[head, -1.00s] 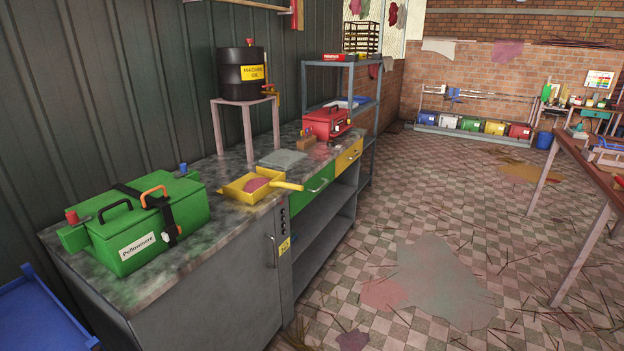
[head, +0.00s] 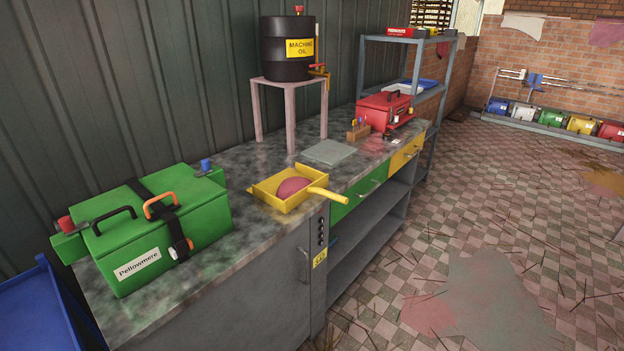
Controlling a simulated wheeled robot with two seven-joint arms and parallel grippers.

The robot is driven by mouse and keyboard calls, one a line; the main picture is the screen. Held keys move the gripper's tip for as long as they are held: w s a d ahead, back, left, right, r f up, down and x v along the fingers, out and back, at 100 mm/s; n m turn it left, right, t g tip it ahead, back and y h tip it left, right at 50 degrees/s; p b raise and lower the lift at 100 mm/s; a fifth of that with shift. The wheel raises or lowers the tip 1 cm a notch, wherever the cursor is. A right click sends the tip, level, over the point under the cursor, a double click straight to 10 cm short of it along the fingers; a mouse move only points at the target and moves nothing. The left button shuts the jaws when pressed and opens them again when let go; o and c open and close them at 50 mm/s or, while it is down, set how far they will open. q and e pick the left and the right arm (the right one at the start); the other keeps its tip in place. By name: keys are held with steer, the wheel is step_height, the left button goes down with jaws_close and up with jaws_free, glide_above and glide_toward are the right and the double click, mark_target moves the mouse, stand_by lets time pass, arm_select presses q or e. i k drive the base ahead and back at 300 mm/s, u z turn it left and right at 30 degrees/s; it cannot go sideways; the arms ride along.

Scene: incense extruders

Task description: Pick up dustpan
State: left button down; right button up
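A yellow dustpan (head: 283,204) lies on the grey mottled worktop, near its front edge. Its handle points to the right and reaches out over the edge of the counter. A reddish-pink lump (head: 293,187) rests in the pan. Neither of my grippers shows in the head view.
A green box labelled Pellowmere (head: 150,235) stands left of the dustpan. A grey flat plate (head: 328,152), a red toolbox (head: 384,110) and a black oil drum on a stand (head: 287,50) are beyond it. A blue tray (head: 35,310) is at lower left.

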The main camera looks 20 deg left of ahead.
mark_target(285, 190)
steer(key=u, duration=0.35)
steer(key=i, duration=0.95)
steer(key=u, duration=0.5)
